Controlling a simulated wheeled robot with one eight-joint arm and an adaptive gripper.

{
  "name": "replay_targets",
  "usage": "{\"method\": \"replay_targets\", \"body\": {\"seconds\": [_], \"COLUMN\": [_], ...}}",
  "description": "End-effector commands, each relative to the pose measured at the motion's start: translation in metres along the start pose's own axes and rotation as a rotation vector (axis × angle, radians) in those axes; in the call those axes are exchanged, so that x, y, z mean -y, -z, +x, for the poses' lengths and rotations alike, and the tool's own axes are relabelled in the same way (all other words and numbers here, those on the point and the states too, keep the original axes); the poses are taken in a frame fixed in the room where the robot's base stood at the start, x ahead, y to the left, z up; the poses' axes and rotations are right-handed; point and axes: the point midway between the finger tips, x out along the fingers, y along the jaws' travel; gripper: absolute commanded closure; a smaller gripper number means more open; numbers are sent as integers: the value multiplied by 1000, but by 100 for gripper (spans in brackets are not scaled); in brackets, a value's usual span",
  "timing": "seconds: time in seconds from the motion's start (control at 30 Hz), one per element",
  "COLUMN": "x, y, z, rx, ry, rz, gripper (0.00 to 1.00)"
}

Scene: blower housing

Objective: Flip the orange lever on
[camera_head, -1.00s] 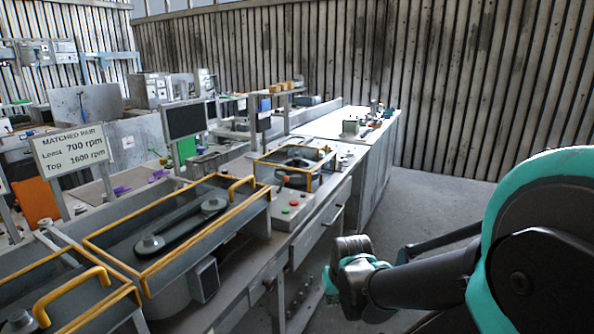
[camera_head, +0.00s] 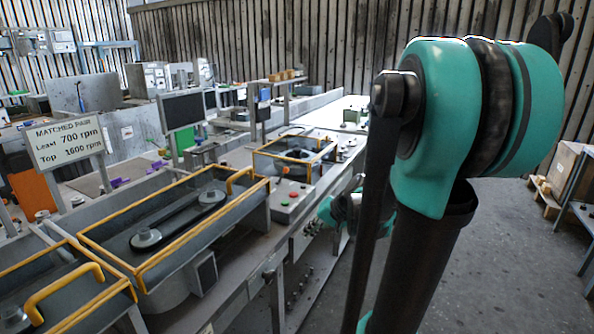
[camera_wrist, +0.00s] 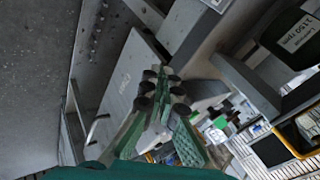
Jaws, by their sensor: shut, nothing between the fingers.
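A small orange knob (camera_head: 285,169), which may be the lever's tip, shows in the head view by a grey control box (camera_head: 290,206) with red and green buttons. It is too small to tell its position. My gripper (camera_wrist: 163,98) is shut and empty in the wrist view, its green fingers pointing up the picture in front of a grey cabinet panel (camera_wrist: 128,82). In the head view my teal wrist is near the bench front, right of the control box, and my arm partly covers it. I cannot make out the lever in the wrist view.
Yellow-framed machine troughs (camera_head: 165,228) line the bench at left. A sign (camera_head: 66,144) and a dark monitor (camera_head: 183,114) stand behind them. A wooden crate (camera_head: 566,170) stands at far right. The floor (camera_head: 500,270) between is clear.

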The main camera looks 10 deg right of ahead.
Motion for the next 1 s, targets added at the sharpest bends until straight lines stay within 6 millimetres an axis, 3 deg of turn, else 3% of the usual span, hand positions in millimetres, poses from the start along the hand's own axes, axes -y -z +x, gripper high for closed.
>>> {"method": "replay_targets", "body": {"seconds": [0.03,0.2,0.3,0.4,0.6,1.0], "x": [8,30,32,30,29,32], "y": [34,132,178,208,230,231], "z": [-2,-21,-37,-50,-62,-58], "rx": [-24,-99,-139,-168,-190,-188], "ry": [77,339,460,547,614,614], "rz": [67,248,322,368,402,400], "gripper": [100,100,100,100,100,100]}}
